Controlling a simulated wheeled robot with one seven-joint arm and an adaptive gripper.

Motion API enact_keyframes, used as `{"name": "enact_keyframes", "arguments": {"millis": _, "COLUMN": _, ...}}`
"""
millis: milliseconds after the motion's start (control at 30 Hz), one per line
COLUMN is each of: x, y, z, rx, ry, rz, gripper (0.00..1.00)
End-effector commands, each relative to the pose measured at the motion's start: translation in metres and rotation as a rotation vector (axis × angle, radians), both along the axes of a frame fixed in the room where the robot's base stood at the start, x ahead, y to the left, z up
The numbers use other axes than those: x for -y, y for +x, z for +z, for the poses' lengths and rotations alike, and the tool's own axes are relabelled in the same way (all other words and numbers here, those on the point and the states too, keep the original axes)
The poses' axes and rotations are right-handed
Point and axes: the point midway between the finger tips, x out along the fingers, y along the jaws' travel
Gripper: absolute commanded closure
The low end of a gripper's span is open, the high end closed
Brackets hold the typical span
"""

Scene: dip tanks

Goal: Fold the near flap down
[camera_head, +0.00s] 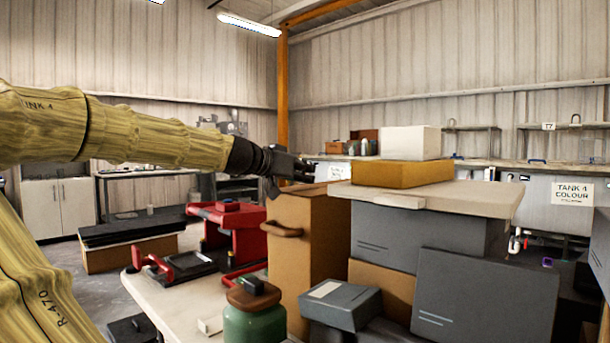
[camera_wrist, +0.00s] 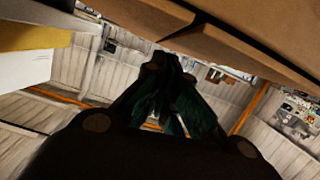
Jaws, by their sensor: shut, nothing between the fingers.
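A tall brown box (camera_head: 330,240) with a handle on its left face stands at the middle of the head view. Its top edge is just below my gripper (camera_head: 305,172), which reaches in from the left. In the wrist view my gripper (camera_wrist: 170,75) points up the picture with its dark fingers together and nothing seen between them. Brown panels (camera_wrist: 245,42) with a dark gap between them cross the top of the wrist view. I cannot tell which panel is the near flap, or whether the fingers touch it.
Right of the brown box, a pale board (camera_head: 430,193) on grey boxes (camera_head: 395,235) carries a yellow-brown box (camera_head: 400,174) and a white box (camera_head: 410,142). A red stand (camera_head: 230,235), a green jar (camera_head: 254,322) and a small grey box (camera_head: 340,303) crowd the near table.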

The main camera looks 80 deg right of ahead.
Motion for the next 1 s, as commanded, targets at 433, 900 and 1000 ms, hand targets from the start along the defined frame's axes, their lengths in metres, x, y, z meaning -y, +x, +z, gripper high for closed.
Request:
{"name": "enact_keyframes", "arguments": {"millis": 433, "x": -0.001, "y": 0.007, "z": 0.04, "rx": 0.0, "ry": 0.0, "rz": 0.007, "gripper": 1.0}}
{"name": "enact_keyframes", "arguments": {"millis": 900, "x": -0.057, "y": 0.048, "z": 0.058, "rx": 0.0, "ry": -0.001, "rz": 0.01, "gripper": 1.0}}
{"name": "enact_keyframes", "arguments": {"millis": 1000, "x": -0.067, "y": 0.055, "z": 0.061, "rx": 0.0, "ry": -0.001, "rz": 0.009, "gripper": 1.0}}
